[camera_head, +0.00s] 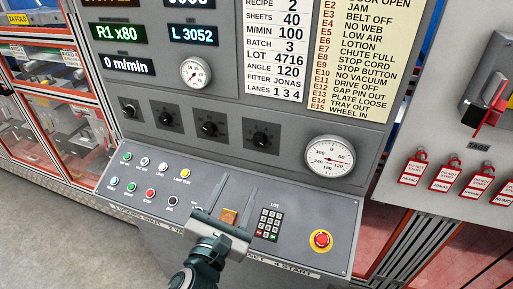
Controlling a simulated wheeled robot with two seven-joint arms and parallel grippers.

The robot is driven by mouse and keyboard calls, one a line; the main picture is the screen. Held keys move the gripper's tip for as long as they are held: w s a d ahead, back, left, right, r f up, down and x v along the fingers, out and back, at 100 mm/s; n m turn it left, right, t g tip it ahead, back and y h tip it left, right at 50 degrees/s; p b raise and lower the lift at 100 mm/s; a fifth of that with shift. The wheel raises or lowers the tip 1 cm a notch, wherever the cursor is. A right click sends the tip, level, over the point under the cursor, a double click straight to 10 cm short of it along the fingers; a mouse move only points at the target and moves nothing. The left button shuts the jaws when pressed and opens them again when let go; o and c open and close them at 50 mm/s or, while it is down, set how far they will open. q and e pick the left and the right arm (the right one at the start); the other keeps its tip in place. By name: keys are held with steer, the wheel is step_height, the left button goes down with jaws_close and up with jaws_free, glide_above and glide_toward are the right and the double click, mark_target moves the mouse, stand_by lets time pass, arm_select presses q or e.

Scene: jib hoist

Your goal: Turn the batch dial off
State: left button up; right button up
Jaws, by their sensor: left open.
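Several black rotary dials sit in a row on the grey upright panel: a far-left dial (130,109), a second dial (165,118), a third dial (209,129) and a larger-plated right dial (261,139). Their labels are too small to read, so I cannot tell which is the batch dial or its setting. My left gripper (236,192) is open over the sloping console, below the dials and apart from them. Its two fingers point up toward the panel, with nothing held between them. My right gripper is not in view.
The console (300,225) carries coloured buttons (150,193), a keypad (269,223) and a red stop button (321,240). An orange part (230,216) shows between my fingers. A round gauge (330,163) is right of the dials. Red tags (413,168) hang at right.

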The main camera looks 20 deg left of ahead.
arm_select(q)
steer(key=w+b, duration=0.1)
steer(key=w, duration=0.1)
steer(key=p, duration=0.4)
glide_toward(259, 141)
steer(key=w, duration=0.6)
steer(key=shift+w+a, duration=0.1)
steer(key=shift+a, duration=0.05)
steer(key=shift+w, duration=0.7)
steer(key=c, duration=1)
